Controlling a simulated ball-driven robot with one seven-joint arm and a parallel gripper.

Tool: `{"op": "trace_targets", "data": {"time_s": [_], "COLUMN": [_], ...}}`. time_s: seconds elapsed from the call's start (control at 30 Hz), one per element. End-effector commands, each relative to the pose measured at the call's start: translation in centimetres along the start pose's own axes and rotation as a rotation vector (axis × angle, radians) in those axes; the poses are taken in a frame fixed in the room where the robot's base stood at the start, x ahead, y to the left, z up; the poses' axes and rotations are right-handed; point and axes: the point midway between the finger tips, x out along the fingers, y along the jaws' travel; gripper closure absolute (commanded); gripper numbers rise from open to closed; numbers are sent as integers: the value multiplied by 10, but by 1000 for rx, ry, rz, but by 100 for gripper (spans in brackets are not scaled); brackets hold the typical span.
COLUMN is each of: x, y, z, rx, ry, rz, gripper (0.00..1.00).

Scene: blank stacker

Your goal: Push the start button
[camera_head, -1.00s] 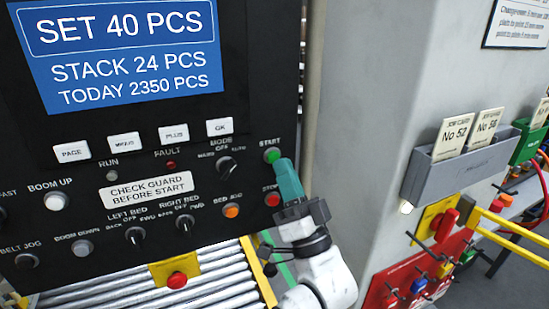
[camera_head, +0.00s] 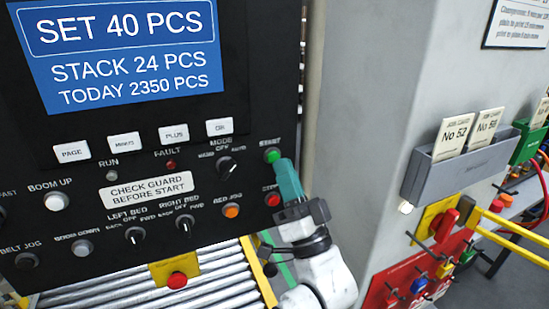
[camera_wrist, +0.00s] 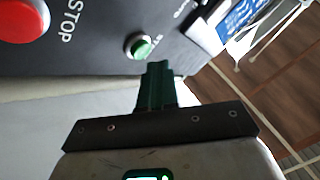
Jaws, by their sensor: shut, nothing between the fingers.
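The green start button (camera_head: 272,156) sits at the right edge of the black control panel (camera_head: 255,60), under the START label. My gripper (camera_head: 281,165) is shut and empty, its teal fingers pointing up at the button from just below. In the wrist view the green button (camera_wrist: 139,46) in its metal ring lies just ahead of the fingertips (camera_wrist: 157,66). A small gap seems to show between them; I cannot tell for certain whether they touch. The red stop button (camera_head: 272,199) is below the start button, left of my fingers, and shows large in the wrist view (camera_wrist: 22,18).
An orange bed jog button (camera_head: 232,210) and a mode knob (camera_head: 227,165) are close by on the panel. A grey pillar (camera_head: 370,110) stands to the right. A roller conveyor (camera_head: 215,275) runs below. Tagged card holder (camera_head: 460,165) and red lockout board (camera_head: 400,285) are farther right.

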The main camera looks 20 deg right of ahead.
Motion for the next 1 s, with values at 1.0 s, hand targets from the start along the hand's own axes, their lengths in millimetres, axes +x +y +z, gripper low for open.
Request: {"op": "trace_targets", "data": {"time_s": [1.0], "x": [6], "y": [5], "z": [4], "rx": [0], "ry": [0], "rz": [0], "gripper": [100]}}
